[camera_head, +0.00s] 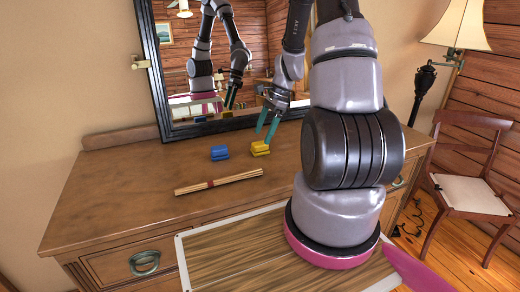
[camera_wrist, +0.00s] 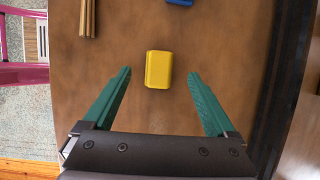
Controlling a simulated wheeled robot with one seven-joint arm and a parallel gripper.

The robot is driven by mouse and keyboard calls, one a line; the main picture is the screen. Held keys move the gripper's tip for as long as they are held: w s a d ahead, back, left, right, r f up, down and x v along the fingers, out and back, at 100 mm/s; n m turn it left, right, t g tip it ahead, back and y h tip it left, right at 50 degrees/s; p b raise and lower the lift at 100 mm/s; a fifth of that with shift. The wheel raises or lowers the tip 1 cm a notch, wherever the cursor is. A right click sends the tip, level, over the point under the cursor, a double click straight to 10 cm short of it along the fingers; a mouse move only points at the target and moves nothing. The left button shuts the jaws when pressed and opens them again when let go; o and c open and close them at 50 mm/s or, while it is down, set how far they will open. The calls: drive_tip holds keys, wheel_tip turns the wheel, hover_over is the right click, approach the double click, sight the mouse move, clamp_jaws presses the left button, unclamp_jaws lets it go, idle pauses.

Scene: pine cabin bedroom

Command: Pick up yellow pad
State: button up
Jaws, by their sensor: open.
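The yellow pad (camera_head: 260,148) is a small yellow block on the wooden dresser top, near the mirror. In the wrist view the yellow pad (camera_wrist: 159,69) lies just ahead of the fingertips, roughly centred between them. My gripper (camera_head: 268,127) has teal fingers and is above the dresser, close to the pad. In the wrist view my gripper (camera_wrist: 160,72) is spread wide, with nothing between its fingers that I can see touching them.
A blue block (camera_head: 219,153) sits left of the pad. A bundle of thin sticks (camera_head: 218,182) lies nearer the front. The dark-framed mirror (camera_head: 240,114) stands close behind. The dresser top (camera_head: 120,195) is bare on the left. A chair (camera_head: 471,190) and lamp stand at right.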

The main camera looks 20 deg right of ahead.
sight(260, 143)
drive_tip(key=x, duration=0.5)
drive_tip(key=shift+d+f, duration=0.2)
drive_tip(key=shift+c, duration=0.3)
